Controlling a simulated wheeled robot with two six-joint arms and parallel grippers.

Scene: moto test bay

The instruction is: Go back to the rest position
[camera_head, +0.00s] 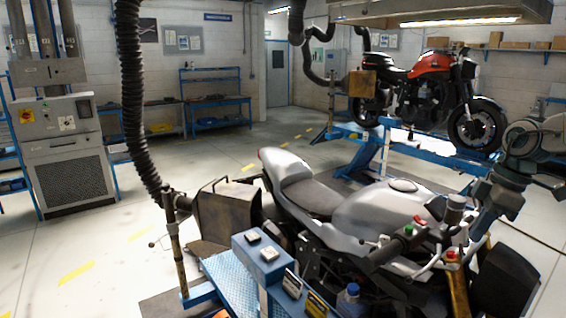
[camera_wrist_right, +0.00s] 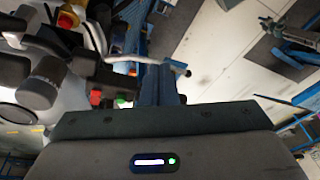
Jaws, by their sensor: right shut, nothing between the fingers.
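My right gripper (camera_head: 472,228) comes in from the right in the head view, pointing down beside the handlebar of the silver motorcycle (camera_head: 375,212). In the right wrist view its dark fingers (camera_wrist_right: 160,82) are together with nothing between them. A silver lever crosses near the fingertips there; I cannot tell whether they touch. The handlebar carries a grey cylindrical reservoir (camera_head: 455,203), which also shows in the wrist view (camera_wrist_right: 42,85), and red and green buttons (camera_wrist_right: 96,97). My left gripper is not in view.
An orange motorcycle (camera_head: 430,85) stands on a blue lift behind. A black hose (camera_head: 133,95) hangs at left. Open floor lies at left.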

